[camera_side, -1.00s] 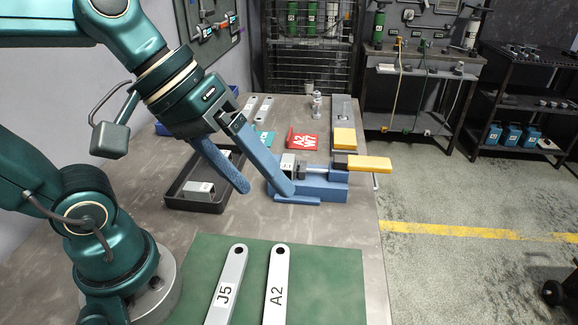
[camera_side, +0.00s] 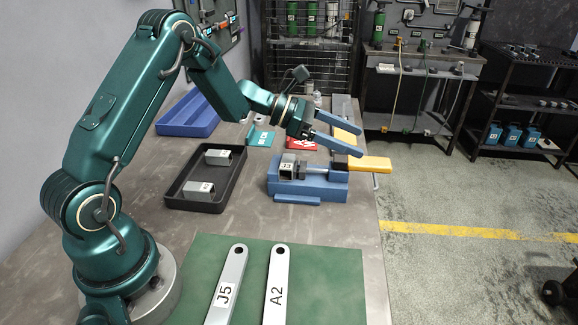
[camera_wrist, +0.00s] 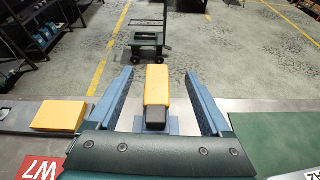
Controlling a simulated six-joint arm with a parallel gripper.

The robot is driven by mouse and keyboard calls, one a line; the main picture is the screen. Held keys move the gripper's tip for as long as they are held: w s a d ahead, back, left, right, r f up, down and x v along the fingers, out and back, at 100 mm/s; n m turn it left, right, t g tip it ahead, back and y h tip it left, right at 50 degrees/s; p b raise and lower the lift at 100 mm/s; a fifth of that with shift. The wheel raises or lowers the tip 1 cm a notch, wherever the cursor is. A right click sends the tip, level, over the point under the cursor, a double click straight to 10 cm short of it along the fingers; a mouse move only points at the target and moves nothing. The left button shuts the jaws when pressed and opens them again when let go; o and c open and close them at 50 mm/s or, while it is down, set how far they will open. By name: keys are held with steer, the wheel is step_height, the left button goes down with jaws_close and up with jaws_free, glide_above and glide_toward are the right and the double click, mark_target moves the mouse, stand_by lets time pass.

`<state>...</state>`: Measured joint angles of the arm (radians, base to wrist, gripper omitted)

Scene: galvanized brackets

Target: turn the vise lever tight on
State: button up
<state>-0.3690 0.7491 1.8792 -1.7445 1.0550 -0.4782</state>
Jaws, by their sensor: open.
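The blue vise (camera_side: 315,190) stands at the table's right edge with a grey bracket marked J3 (camera_side: 287,168) at its jaws. The vise lever (camera_side: 370,163) has a yellow grip and a black base, and points right past the table edge. My gripper (camera_side: 360,140) is open, its two blue fingers pointing right, around and just above the lever in the side view. In the wrist view the yellow lever (camera_wrist: 157,85) lies between the two spread fingers of my gripper (camera_wrist: 160,72), with a gap on each side. Contact is not visible.
A black tray (camera_side: 238,190) with two brackets lies left of the vise, with a blue tray (camera_side: 187,130) behind it. A red W7 piece (camera_side: 302,143) and a yellow block (camera_side: 345,136) are behind the vise. Long J5 and A2 bars lie on the green mat (camera_side: 325,280).

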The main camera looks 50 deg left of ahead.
mark_target(370, 161)
steer(key=f, duration=0.1)
steer(key=a+f, duration=0.1)
steer(key=f, duration=0.1)
steer(key=shift+s+n, duration=0.15)
steer(key=shift+n, duration=0.25)
steer(key=shift+x, duration=2.45)
jaws_close()
